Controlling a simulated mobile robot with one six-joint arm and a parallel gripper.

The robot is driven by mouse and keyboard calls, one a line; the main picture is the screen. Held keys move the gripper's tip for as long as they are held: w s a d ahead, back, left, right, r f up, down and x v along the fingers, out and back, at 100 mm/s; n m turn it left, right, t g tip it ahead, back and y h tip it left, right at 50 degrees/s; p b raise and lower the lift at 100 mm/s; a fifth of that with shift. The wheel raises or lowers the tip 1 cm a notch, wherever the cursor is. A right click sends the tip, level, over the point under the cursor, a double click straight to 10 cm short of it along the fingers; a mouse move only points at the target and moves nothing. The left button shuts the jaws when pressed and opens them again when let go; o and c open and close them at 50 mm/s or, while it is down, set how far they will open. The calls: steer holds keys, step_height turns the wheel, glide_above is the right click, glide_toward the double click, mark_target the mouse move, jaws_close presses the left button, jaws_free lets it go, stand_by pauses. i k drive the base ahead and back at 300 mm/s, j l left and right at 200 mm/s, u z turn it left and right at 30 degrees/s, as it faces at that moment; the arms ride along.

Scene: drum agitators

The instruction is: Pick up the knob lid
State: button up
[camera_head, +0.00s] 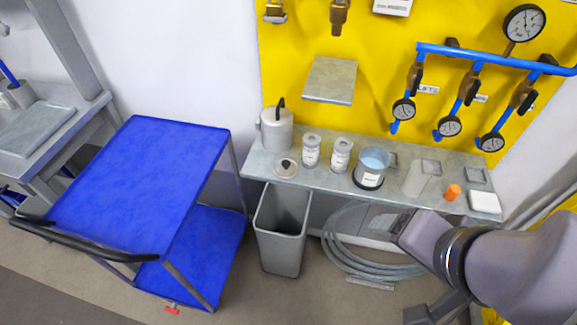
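The knob lid (286,168) is a round, flat, light grey lid with a dark knob in its middle. It lies flat near the left front edge of the grey shelf (398,189), in front of a grey metal can with a dark handle (277,131). My arm comes in from the lower right, in front of the right part of the shelf. My gripper is well to the right of the lid and apart from it. Its fingers cannot be made out clearly, so I cannot tell whether it is open or shut. Nothing covers the lid.
Two labelled jars (311,151) and a pot with blue contents (371,167) stand right of the lid. An orange item (452,192) and a white box (485,202) are farther right. A grey bin (282,231) stands below. A blue cart (140,180) is at left.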

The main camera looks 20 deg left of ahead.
mark_target(284, 168)
steer(key=i+j+u, duration=0.1)
steer(key=i+u, duration=0.65)
steer(key=i, duration=0.15)
